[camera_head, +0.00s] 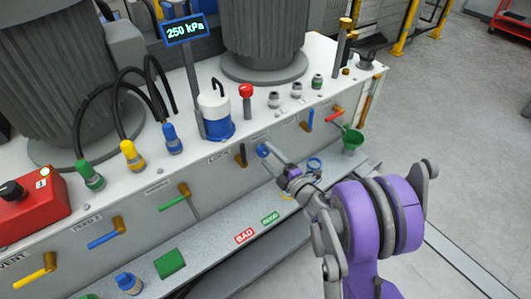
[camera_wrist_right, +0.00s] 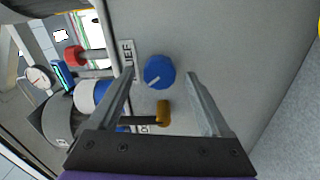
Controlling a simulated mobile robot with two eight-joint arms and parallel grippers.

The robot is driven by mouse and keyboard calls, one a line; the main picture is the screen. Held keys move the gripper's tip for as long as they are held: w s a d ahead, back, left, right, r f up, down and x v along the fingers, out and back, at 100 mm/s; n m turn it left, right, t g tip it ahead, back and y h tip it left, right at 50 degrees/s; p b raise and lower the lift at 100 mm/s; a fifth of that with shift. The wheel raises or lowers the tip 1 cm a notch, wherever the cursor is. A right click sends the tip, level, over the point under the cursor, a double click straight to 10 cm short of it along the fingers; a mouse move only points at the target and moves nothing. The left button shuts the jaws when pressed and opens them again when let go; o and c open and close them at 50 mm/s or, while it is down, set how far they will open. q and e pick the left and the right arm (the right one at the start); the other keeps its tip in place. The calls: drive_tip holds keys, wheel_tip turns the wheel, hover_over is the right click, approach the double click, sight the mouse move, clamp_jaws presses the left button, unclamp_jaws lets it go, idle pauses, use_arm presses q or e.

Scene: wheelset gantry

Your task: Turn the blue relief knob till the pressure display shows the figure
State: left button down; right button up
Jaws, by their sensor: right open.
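The blue relief knob (camera_head: 263,151) sits on the front face of the bench. In the right wrist view the knob (camera_wrist_right: 158,71) has a pale pointer line slanting to its lower left. My right gripper (camera_head: 274,158) is in front of the knob with its fingers toward the panel. It is open, with one finger on each side of the knob in the wrist view; whether they touch it I cannot tell. The pressure display (camera_head: 184,30) on its post reads 250 kPa. The required figure is not seen. My left gripper is out of view.
A brown-handled valve (camera_head: 240,155) sits just left of the knob; it shows below the knob in the wrist view (camera_wrist_right: 163,112). A blue-and-white canister (camera_head: 215,117) and a red-capped fitting (camera_head: 246,98) stand above.

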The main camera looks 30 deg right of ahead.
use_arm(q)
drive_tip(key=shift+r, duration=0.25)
use_arm(e)
drive_tip(key=s, duration=0.8)
drive_tip(key=shift+s+d+f, duration=0.15)
drive_tip(key=shift+d, duration=0.25)
wheel_tip(320, 180, up, 4)
drive_tip(key=w+m+h, duration=0.1)
drive_tip(key=m+h, duration=0.4)
drive_tip(key=m, duration=0.2)
drive_tip(key=s+a+f+m+g+y, duration=0.2)
drive_tip(key=s+a+f+m+g, duration=0.25)
drive_tip(key=s+a+g, duration=0.45)
drive_tip(key=s+a+f+m+g+y, duration=0.1)
drive_tip(key=s+a+f+m+g, duration=0.45)
drive_tip(key=s, duration=0.65)
use_arm(q)
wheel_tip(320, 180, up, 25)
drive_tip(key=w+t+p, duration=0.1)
drive_tip(key=p, duration=2.1)
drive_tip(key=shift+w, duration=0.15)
use_arm(e)
wheel_tip(320, 180, up, 27)
drive_tip(key=w+a+t, duration=0.1)
drive_tip(key=shift+w+a+f+t, duration=0.15)
drive_tip(key=shift+w+a+t, duration=0.1)
drive_tip(key=shift+w+t, duration=0.1)
